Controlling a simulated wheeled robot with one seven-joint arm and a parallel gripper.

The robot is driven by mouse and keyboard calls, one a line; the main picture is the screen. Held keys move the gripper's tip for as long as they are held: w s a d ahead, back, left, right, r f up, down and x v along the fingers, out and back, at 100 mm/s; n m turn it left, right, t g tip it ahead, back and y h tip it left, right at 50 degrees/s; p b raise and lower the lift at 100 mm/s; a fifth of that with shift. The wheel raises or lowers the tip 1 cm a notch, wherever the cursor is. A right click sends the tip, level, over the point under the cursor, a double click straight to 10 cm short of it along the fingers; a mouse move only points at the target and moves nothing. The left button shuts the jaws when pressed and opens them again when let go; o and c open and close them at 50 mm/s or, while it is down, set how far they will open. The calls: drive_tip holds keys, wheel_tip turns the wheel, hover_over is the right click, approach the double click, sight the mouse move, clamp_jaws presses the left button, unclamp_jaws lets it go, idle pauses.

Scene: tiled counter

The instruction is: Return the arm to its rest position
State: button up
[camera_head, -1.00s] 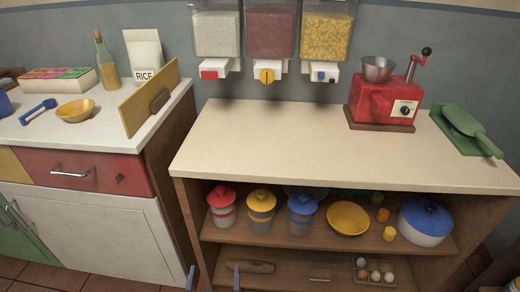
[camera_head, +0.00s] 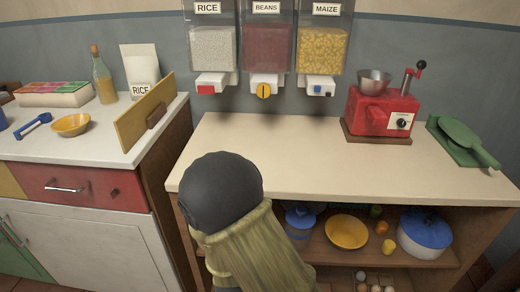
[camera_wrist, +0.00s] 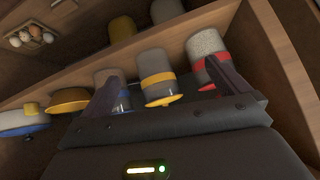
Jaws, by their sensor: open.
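My gripper (camera_wrist: 160,78) shows in the wrist view with its two fingers spread apart and nothing held between them. It faces the open shelf, and the view is turned over. A jar with a yellow lid (camera_wrist: 157,75) appears between the fingers. A jar with a red lid (camera_wrist: 206,50) is behind the right finger and a jar with a blue lid (camera_wrist: 121,101) is by the left finger. How near the fingers are to the jars I cannot tell. In the head view my arm's dark joint and olive link rise in front of the shelf, and the gripper itself is hidden.
The pale counter top (camera_head: 320,150) is clear in its middle. Dispensers hang above. The shelf below holds a yellow bowl (camera_head: 346,232) and a blue-lidded pot (camera_head: 425,232).

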drive_tip(key=s+d+r+n+g, duration=0.1)
drive_tip(key=s+d+r+g, duration=0.2)
drive_tip(key=d, duration=0.4)
drive_tip(key=s+d+r+g, duration=0.1)
drive_tip(key=s+d+r, duration=0.2)
drive_tip(key=d+r, duration=0.35)
drive_tip(key=s+d+r+n+g, duration=0.15)
drive_tip(key=s+d+r, duration=0.25)
drive_tip(key=d, duration=0.4)
wheel_tip(320, 180, up, 34)
drive_tip(key=p, duration=3.4)
drive_tip(key=shift+w+a+g+p, duration=0.2)
drive_tip(key=shift+g+p, duration=0.15)
drive_tip(key=shift+r, duration=0.1)
